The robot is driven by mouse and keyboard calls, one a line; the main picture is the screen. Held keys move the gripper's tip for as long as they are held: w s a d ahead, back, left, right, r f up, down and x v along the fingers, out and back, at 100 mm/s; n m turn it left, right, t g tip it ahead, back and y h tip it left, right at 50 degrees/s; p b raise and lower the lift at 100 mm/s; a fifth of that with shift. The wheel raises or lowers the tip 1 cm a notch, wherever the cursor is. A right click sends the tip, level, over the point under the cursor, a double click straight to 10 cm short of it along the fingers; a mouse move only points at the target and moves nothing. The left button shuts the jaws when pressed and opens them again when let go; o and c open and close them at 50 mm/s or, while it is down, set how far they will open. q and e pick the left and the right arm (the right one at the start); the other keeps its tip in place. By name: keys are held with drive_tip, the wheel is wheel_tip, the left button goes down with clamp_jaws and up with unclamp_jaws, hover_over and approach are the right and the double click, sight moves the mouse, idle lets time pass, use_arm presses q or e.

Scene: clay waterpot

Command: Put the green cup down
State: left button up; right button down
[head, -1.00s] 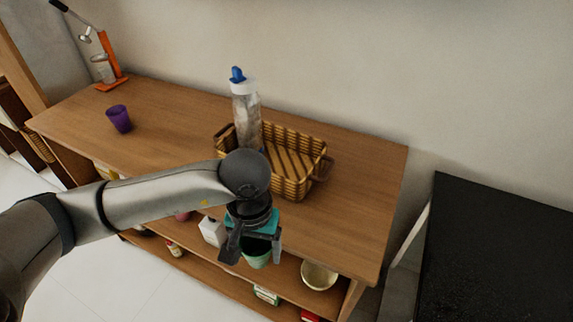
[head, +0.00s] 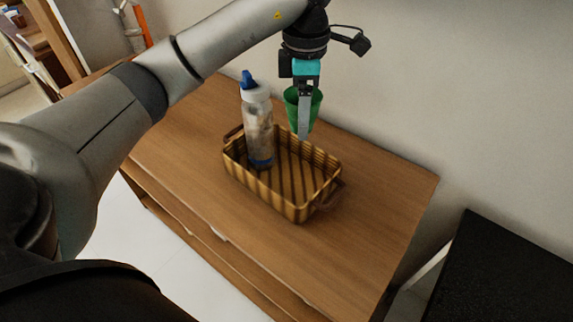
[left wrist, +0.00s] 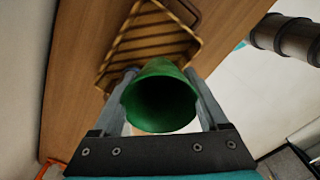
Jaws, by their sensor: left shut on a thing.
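My left gripper (head: 304,122) is shut on the green cup (head: 291,103) and holds it up at the back edge of the woven basket (head: 295,209) in the head view. I cannot tell its exact height above the basket and cabinet top. The left wrist view shows the green cup (left wrist: 160,103) between the two fingers, its dark open mouth towards the camera. The basket (left wrist: 112,70) shows beyond it there. One finger hides part of the cup in the head view. My right gripper is not in view.
A bottle with a blue cap (head: 258,130) stands in the left part of the basket. The wooden cabinet top (head: 375,205) is clear to the right of the basket. A black surface (head: 500,275) lies at the lower right, and a wall rises behind.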

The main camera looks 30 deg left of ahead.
use_arm(q)
drive_tip(key=shift+w+r+n, duration=0.2)
drive_tip(key=shift+n, duration=0.1)
drive_tip(key=shift+f, duration=0.4)
drive_tip(key=b, duration=0.2)
hover_over(299, 188)
wheel_tip(299, 188, down, 14)
drive_tip(key=shift+r, duration=0.1)
drive_tip(key=shift+f, duration=2.55)
drive_tip(key=shift+f, duration=0.15)
drive_tip(key=o, duration=1.2)
drive_tip(key=shift+o, duration=0.2)
